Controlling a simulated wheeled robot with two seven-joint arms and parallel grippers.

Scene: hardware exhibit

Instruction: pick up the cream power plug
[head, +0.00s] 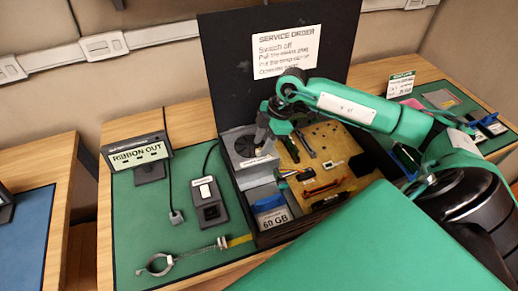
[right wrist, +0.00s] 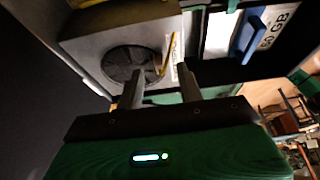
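The plug does not show there. My left gripper is not in view.
The black case (head: 277,60) stands open, its raised lid bearing a service order sheet. A blue-handled 60 GB drive (head: 270,205) sits in its front. A "RIBBON OUT" sign (head: 140,155) stands behind the plug.

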